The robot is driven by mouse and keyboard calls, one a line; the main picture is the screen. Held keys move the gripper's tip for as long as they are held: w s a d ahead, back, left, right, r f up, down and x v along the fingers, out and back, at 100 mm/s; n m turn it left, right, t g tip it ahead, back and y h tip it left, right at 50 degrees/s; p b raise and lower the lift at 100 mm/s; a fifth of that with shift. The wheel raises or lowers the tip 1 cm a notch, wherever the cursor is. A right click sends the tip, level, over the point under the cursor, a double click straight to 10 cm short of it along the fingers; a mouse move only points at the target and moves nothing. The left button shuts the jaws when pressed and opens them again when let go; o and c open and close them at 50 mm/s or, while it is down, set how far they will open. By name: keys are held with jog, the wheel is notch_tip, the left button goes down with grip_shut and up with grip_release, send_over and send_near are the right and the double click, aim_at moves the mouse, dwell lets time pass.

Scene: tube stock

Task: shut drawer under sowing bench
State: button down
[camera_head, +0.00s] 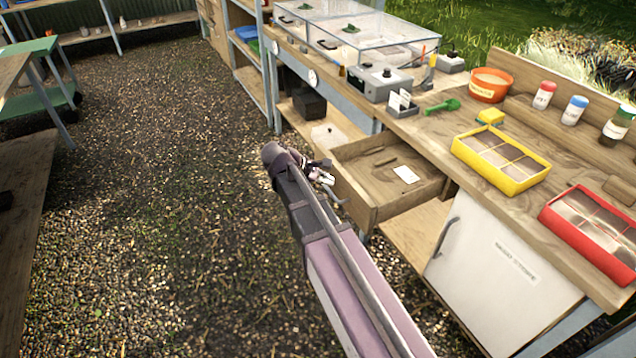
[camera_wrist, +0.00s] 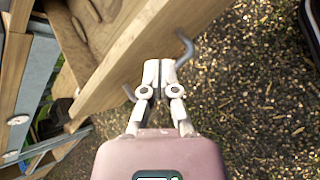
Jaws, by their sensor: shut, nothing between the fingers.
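The wooden drawer (camera_head: 388,180) is pulled out from under the sowing bench (camera_head: 430,128). A white card lies inside it, and its interior shows from above. In the wrist view, the drawer front (camera_wrist: 150,48) runs diagonally, with a grey bar handle (camera_wrist: 186,48) on its outer face. My gripper (camera_head: 326,172) is in front of the drawer front in the head view. In the wrist view my gripper (camera_wrist: 158,66) is shut and empty, its fingertips at the drawer front beside the handle, partly covering it. I cannot tell whether they touch.
A white cupboard door (camera_head: 500,275) stands right of the drawer under the bench. Yellow (camera_head: 502,160) and red (camera_head: 590,228) trays sit on the bench top. Open gravel (camera_head: 170,200) lies left of my arm. A wooden bench (camera_head: 30,200) stands at the far left.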

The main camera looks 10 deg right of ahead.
jog(key=w+a+f+n+t+h+b, duration=0.2)
jog(key=w+a+f+n+h+b, duration=0.1)
jog(key=b, duration=0.7)
jog(key=w+a+f+n+t+h+b, duration=0.2)
jog(key=w+a+f+n+h+b, duration=0.2)
jog(key=a+b, duration=0.5)
jog(key=w+a+f+n, duration=0.1)
jog(key=w+f+n, duration=0.1)
jog(key=w, duration=0.1)
jog(key=shift+w+a+b, duration=0.15)
jog(key=shift+a+b, duration=0.1)
jog(key=shift+b, duration=0.1)
jog(key=shift+d, duration=0.1)
jog(key=x, duration=1.3)
jog(key=shift+d+r, duration=0.2)
jog(key=shift+d, duration=0.15)
jog(key=shift+w+d, duration=0.1)
jog(key=shift+w, duration=0.1)
